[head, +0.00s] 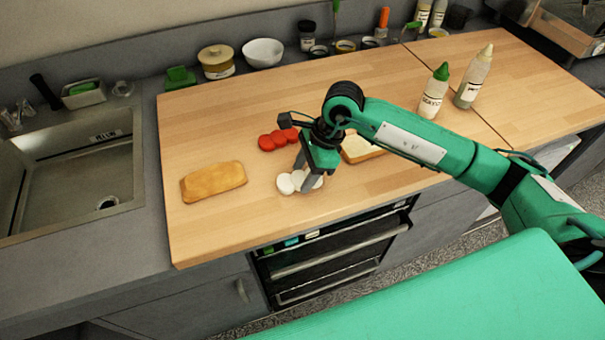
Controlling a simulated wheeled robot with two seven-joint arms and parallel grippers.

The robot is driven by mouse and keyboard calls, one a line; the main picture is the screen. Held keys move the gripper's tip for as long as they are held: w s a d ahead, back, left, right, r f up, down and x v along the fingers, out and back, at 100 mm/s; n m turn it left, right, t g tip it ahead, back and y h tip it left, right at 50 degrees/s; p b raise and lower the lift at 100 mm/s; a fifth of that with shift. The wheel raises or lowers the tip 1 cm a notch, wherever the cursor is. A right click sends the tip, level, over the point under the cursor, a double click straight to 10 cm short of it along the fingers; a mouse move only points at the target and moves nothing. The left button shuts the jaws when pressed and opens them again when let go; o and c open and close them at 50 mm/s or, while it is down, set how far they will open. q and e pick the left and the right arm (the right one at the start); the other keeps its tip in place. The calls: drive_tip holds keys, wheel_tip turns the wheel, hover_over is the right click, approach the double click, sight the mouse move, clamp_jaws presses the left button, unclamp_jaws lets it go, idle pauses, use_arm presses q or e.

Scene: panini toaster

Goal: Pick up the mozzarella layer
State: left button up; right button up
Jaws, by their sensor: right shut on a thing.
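The mozzarella layer (286,184) is a row of white round slices near the front edge of the wooden worktop. My right gripper (308,178) points down over its right part and is shut on it. The fingers hide some of the slices. I cannot tell whether the layer is clear of the worktop. My left gripper is not in view.
A red tomato layer (270,141) lies just behind. A bread slice (361,149) lies right of the gripper, partly hidden by my arm. A bread loaf piece (213,182) lies left. Two bottles (433,92) (473,77) stand back right.

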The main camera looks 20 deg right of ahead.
wheel_tip(320, 180, up, 11)
drive_tip(key=b, duration=0.3)
wheel_tip(320, 180, up, 9)
hover_over(304, 177)
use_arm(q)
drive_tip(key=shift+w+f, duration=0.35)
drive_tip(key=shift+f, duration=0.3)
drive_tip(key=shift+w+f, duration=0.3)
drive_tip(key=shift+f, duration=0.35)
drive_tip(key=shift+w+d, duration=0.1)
